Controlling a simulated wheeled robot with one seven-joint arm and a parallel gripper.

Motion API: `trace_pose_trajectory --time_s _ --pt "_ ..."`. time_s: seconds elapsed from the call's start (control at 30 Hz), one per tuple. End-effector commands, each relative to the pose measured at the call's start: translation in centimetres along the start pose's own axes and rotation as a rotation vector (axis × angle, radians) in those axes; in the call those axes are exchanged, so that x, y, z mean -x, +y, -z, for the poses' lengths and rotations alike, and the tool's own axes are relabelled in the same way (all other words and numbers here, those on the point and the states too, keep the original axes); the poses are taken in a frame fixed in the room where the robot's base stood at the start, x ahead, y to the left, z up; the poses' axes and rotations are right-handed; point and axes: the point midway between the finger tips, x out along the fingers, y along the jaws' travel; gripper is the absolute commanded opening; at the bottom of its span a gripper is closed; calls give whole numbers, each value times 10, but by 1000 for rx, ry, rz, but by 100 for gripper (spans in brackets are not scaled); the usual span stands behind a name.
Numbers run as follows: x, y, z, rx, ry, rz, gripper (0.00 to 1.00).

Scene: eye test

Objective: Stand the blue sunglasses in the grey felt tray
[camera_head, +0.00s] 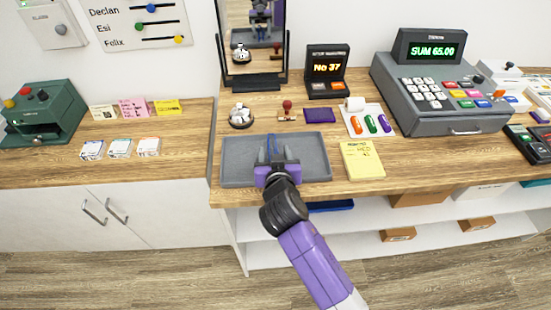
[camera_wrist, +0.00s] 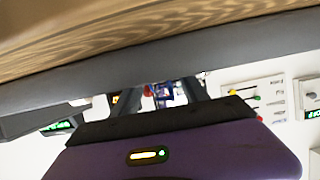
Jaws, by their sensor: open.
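The grey felt tray (camera_head: 313,163) lies on the wooden counter at the middle of the head view. My gripper (camera_head: 275,149) is over the tray, its two fingers apart and pointing toward the back of the counter. A thin blue shape (camera_head: 271,143) shows at the fingers; it may be part of the blue sunglasses, but it is too small to be sure. I cannot tell whether it touches a finger or stands in the tray.
Behind the tray stand a bell (camera_head: 241,117), a mirror (camera_head: 253,45) and a red-handled stamp (camera_head: 287,110). A purple pad (camera_head: 319,115), a yellow notepad (camera_head: 362,160) and a grey cash register (camera_head: 440,98) are to the right.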

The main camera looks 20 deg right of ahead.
Motion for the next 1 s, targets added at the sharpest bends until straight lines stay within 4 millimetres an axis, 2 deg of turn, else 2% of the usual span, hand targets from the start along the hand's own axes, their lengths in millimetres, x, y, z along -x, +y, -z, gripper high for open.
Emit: trace_pose_trajectory --time_s 0.17,0.6,0.8,1.0 --pt "18 0 0 2 1 1 52" --pt "102 0 0 1 1 2 52" --pt "119 0 1 0 0 0 52" --pt "121 0 1 0 0 0 52"
